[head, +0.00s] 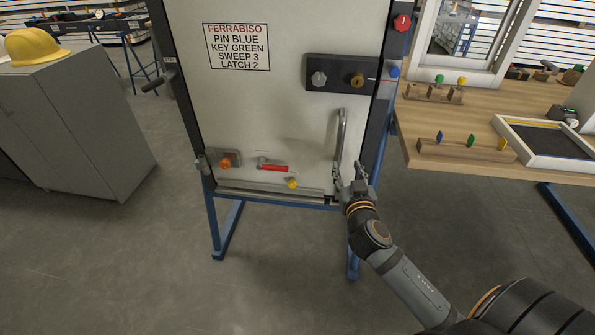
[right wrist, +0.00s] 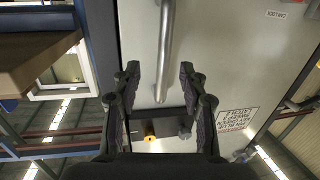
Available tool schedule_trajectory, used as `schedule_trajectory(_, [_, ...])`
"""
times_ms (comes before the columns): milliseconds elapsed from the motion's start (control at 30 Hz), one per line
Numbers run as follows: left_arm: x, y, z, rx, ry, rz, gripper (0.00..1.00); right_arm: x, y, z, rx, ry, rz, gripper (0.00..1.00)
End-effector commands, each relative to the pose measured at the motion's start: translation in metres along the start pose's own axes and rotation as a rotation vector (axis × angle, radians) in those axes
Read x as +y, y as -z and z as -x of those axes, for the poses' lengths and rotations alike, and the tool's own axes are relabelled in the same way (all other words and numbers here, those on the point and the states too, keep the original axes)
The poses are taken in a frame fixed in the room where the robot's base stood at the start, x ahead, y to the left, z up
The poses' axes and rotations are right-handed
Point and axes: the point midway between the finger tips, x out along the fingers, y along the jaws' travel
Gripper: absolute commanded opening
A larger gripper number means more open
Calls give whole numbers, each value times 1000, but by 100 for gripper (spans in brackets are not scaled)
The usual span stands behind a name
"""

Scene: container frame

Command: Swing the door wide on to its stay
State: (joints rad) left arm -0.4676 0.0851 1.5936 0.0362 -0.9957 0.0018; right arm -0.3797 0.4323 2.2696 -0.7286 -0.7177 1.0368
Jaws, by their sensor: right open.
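The white door (head: 285,120) appears shut in its dark frame on a blue stand. Its upright bar handle (head: 341,138) is on the right side. My right gripper (head: 348,182) is at the handle's lower end. In the right wrist view my right gripper (right wrist: 160,75) is open, with the handle (right wrist: 166,45) showing between its fingers, not clamped. A dark lock panel (head: 345,74) with a silver knob and a brass knob is above the handle. A metal bar (head: 270,193) runs along the door's bottom edge; I cannot tell whether it is the stay. My left gripper is out of view.
An orange knob (head: 225,162), a red lever (head: 272,166) and a yellow knob (head: 292,183) are low on the door. A grey cabinet (head: 85,120) with a yellow helmet stands left. A wooden bench (head: 420,125) with peg racks and a tray stands close right. Floor in front is clear.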

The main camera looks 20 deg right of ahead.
Motion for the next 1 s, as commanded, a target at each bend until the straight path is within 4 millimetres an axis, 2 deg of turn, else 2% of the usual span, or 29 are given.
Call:
schedule_trajectory(33, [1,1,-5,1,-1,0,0,-2,8,5,36,3,-19,43])
schedule_trajectory(100, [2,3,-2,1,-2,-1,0,-4,22,10,64,5,-38,43])
schedule_trajectory(267, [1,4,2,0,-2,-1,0,-4,29,9,72,5,-44,43])
schedule_trajectory(367, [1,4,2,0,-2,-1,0,-4,30,-3,72,4,-45,43])
schedule_trajectory(700, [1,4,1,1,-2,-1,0,-4,34,-73,71,4,-45,43])
schedule_trajectory(833, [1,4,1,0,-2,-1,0,-5,34,-88,70,5,-44,43])
schedule_trajectory(1000, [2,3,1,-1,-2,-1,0,-5,34,-94,68,6,-43,43])
